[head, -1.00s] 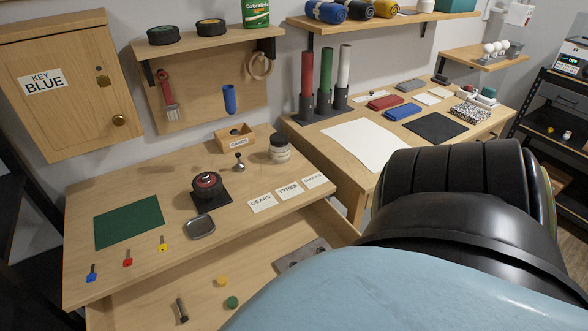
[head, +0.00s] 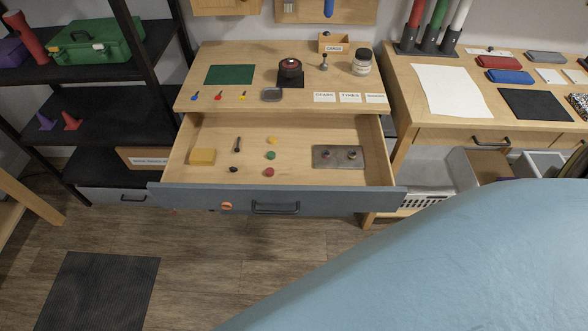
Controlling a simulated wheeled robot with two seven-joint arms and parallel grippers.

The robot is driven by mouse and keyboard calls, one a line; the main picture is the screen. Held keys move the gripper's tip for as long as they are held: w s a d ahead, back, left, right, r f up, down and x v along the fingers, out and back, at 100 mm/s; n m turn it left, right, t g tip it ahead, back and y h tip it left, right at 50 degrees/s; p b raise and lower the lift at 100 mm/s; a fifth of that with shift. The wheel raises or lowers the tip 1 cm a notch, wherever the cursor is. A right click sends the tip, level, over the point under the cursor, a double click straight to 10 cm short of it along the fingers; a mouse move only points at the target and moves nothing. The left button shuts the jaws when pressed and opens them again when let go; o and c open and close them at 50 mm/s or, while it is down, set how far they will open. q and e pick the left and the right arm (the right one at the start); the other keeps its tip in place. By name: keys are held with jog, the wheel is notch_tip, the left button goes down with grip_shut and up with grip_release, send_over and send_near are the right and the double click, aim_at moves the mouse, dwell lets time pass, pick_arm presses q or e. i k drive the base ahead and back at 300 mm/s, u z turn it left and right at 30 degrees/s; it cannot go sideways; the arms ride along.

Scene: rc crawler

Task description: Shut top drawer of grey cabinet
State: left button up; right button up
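An open drawer with a grey-blue front (head: 330,201) sticks out from under the wooden workbench top (head: 220,54) in the head view. The front has a black bar handle (head: 275,208) and a small orange round piece (head: 226,206) left of it. Inside lie a yellow block (head: 203,157), a grey metal plate (head: 338,157), a dark bolt-like piece (head: 237,145) and several small coloured discs. I cannot make out a separate grey cabinet; what is below the drawer is mostly hidden. Neither gripper is in view.
A large light-blue surface (head: 450,270) fills the lower right and hides the floor there. Black shelving (head: 95,105) stands left. A second desk (head: 440,125) with a partly open drawer (head: 490,163) is on the right. The floor (head: 215,265) before the drawer is clear.

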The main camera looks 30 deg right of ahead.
aim_at(303, 180)
jog(key=z, duration=1.6)
jog(key=i, duration=0.35)
jog(key=u, duration=0.45)
